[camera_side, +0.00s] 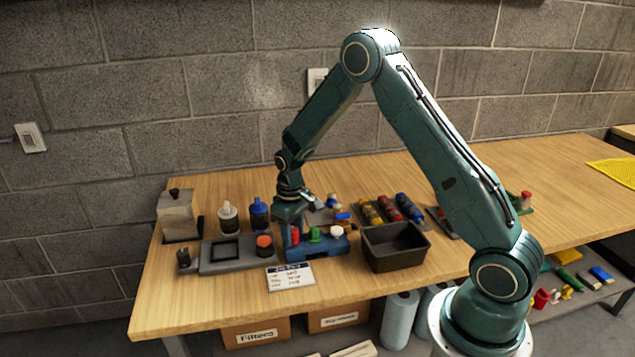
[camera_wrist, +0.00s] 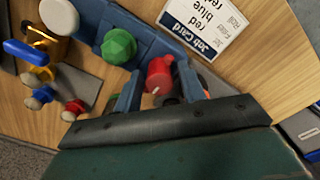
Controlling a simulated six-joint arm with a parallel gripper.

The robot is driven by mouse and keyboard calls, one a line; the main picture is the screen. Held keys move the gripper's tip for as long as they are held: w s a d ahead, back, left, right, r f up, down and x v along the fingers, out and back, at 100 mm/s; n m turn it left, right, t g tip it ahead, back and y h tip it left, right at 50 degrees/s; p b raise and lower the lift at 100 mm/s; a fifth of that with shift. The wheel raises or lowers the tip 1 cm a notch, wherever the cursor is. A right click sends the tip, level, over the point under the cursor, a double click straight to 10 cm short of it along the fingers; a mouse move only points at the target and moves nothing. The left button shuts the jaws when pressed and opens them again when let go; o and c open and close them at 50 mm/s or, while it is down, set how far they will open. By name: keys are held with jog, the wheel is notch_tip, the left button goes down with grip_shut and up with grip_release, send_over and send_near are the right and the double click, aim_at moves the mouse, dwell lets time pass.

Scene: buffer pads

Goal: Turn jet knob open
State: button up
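A blue fixture (camera_side: 325,247) on the bench carries a red knob (camera_side: 295,235), a green knob (camera_side: 315,234) and a white knob (camera_side: 337,231). No label shows which is the jet knob. In the wrist view the red knob (camera_wrist: 159,76) sits between the two fingers of my gripper (camera_wrist: 160,72), with a small gap showing on each side. A pale mark shows on the red knob. The green knob (camera_wrist: 119,46) and the white knob (camera_wrist: 59,17) are to the left, outside the fingers. In the side view my gripper (camera_side: 291,225) is low over the fixture's left end.
A job card (camera_side: 290,277) lies in front of the fixture. A black bin (camera_side: 394,262) stands to the right. A grey tray (camera_side: 222,265) and bottles (camera_side: 228,217) are to the left. Red, yellow and blue parts (camera_side: 388,210) lie behind. The bench's front strip is clear.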

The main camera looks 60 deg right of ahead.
aim_at(292, 229)
jog(key=shift+o, duration=0.4)
jog(key=shift+r, duration=0.1)
jog(key=shift+r, duration=0.85)
notch_tip(292, 229, up, 12)
